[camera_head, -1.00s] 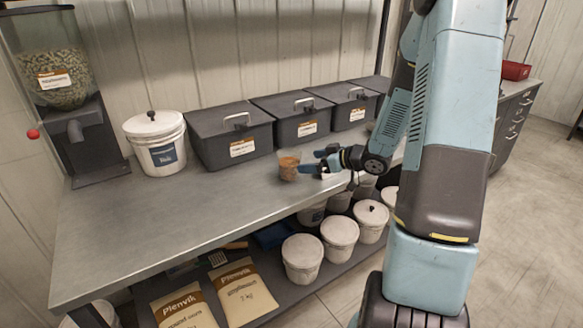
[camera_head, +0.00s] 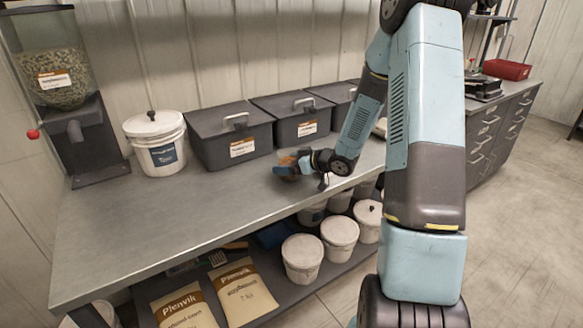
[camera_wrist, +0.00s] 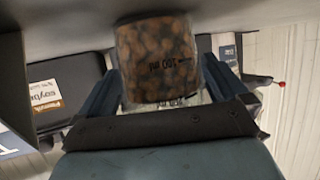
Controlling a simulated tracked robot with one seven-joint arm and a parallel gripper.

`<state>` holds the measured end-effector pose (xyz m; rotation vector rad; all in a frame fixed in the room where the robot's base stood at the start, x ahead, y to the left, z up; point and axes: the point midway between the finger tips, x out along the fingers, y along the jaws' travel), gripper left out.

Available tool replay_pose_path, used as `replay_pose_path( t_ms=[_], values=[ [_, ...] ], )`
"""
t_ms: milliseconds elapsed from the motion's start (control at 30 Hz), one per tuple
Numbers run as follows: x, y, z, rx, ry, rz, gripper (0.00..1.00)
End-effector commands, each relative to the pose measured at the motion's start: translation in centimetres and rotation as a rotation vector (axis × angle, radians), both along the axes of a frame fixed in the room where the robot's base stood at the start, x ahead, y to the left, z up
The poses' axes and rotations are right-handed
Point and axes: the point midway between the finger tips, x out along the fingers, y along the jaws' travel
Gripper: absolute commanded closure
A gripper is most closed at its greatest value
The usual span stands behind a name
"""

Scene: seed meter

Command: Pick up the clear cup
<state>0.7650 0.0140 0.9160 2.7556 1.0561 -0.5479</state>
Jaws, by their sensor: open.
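The clear cup (camera_wrist: 157,52) holds brown, seed-like pieces and has dark print and a line on its side. In the wrist view it fills the top middle, between the two dark blue fingers of my gripper (camera_wrist: 160,84). The fingers are open, one on each side; I cannot tell whether either touches the cup. In the head view the cup (camera_head: 286,159) stands on the grey bench, in front of the dark bins and mostly covered by my gripper (camera_head: 287,169).
Several dark lidded bins (camera_head: 232,150) and a white bucket (camera_head: 157,150) line the back of the bench (camera_head: 170,215). A seed dispenser (camera_head: 70,110) stands at the far left. The bench's front left is clear. White tubs (camera_head: 302,262) and bags (camera_head: 240,290) sit on the lower shelf.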

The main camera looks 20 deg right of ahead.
Motion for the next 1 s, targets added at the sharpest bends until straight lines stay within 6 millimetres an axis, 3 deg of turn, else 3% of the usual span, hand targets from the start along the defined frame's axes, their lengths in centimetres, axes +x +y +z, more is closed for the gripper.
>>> replay_pose_path(
  t_ms=[167,700,1000],
  values=[
    [-0.01,-0.03,0.01,0.0,0.0,0.0,0.01],
    [-0.03,-0.09,0.04,0.0,-0.001,-0.001,0.51],
    [-0.01,-0.12,0.37,0.0,-0.002,-0.001,0.51]
  ],
)
